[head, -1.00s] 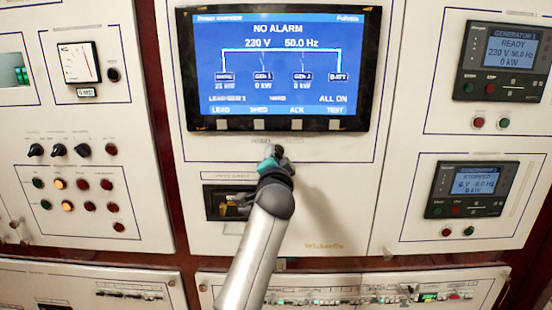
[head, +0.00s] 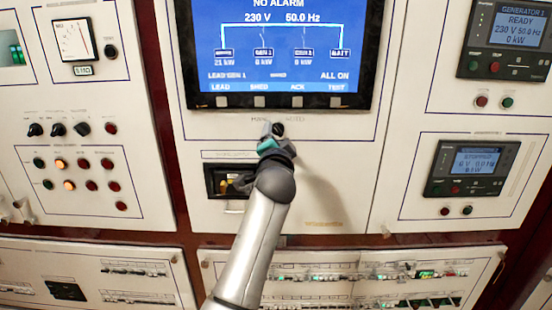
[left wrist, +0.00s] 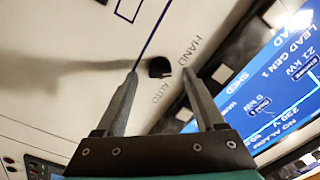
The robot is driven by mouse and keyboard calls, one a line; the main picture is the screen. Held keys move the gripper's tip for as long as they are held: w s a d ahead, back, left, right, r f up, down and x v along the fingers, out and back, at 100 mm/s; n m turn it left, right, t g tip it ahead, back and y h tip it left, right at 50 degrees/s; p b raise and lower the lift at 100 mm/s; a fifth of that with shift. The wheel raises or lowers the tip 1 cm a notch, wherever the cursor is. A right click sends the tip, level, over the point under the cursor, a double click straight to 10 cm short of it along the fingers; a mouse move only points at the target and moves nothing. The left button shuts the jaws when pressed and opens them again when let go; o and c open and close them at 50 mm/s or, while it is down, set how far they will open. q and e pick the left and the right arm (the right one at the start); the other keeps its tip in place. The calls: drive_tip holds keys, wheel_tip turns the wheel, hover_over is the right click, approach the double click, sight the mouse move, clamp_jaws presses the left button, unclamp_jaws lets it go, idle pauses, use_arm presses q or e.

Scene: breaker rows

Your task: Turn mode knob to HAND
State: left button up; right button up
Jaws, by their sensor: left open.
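The mode knob (head: 278,129) is a small black knob on the cream panel below the big blue screen, with small labels above it. In the left wrist view the knob (left wrist: 158,67) shows dark between my two fingertips, with HAND lettered on its right and AUTO below it. Which way its pointer faces I cannot tell. My left gripper (head: 270,142) is open in front of the panel at the knob, a finger on either side of it in the picture. Whether the fingers touch it is not clear. My right gripper is not in view.
The blue alarm screen (head: 280,50) sits just above the knob. A recessed breaker (head: 228,182) is below left of my gripper. Small knobs and lit buttons (head: 68,185) fill the left panel. Generator controllers (head: 467,168) are on the right panel. Bare panel lies right of my gripper.

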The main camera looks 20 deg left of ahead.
use_arm(q)
drive_tip(key=v, duration=1.3)
drive_tip(key=shift+s, duration=0.1)
